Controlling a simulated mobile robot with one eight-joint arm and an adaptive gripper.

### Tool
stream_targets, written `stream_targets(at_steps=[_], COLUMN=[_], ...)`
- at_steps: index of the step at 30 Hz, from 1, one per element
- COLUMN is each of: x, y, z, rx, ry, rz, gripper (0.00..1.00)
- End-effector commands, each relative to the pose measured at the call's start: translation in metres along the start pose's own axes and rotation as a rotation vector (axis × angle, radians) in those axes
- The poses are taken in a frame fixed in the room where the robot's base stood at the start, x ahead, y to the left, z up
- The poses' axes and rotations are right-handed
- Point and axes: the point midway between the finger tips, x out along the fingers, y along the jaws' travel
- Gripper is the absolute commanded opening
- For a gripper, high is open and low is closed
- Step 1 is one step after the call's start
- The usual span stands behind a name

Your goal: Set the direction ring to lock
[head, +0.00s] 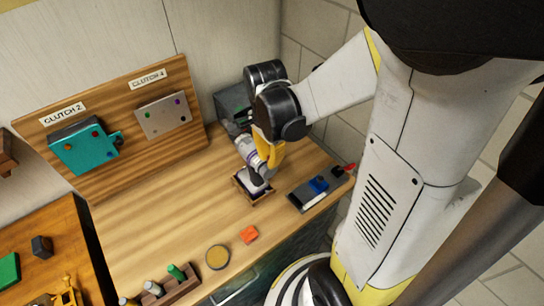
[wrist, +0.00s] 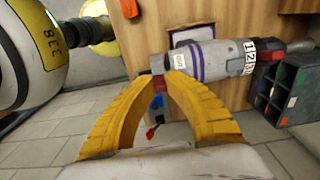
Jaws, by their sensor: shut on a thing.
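A grey-and-white tool with a purple band (wrist: 212,60) stands out from a small wooden holder in the wrist view. In the head view the tool (head: 246,150) rests at the wooden holder (head: 242,187) on the bench. A grey ring (wrist: 157,64) is at its left end in the wrist view, beside a small label reading "OUT" (wrist: 179,62). My gripper (wrist: 166,74) is shut on this ring, its yellow fingertips meeting there. My gripper (head: 271,160) also shows in the head view. The fingers hide part of the ring, and its setting cannot be read.
A dark compartment bin (wrist: 287,86) stands beyond the tool. A dark tray with a blue block (head: 318,185) lies right of the holder. An orange block (head: 249,234), a round yellow dish (head: 217,257) and a wooden rack (head: 167,287) sit nearer. The left bench middle is clear.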

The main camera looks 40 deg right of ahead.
Motion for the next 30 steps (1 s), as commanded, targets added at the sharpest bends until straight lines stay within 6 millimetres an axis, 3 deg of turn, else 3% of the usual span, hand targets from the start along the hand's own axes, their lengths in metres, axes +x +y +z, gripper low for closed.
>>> stream_targets(at_steps=[9, 22, 23, 24, 25, 30], x=[0.0004, 0.0002, 0.0002, 0.0002, 0.0002, 0.0001], y=[0.0002, 0.0002, 0.0002, 0.0002, 0.0002, 0.0001], z=[0.0054, 0.0057, 0.0057, 0.0057, 0.0057, 0.0056], rx=[-0.001, 0.0, 0.0, 0.0, 0.0, 0.0], ry=[0.098, 0.108, 0.108, 0.108, 0.108, 0.108], rz=[0.0, 0.001, 0.001, 0.001, 0.001, 0.001], gripper=[0.0, 0.0, 0.19, 0.31, 0.36, 0.36])
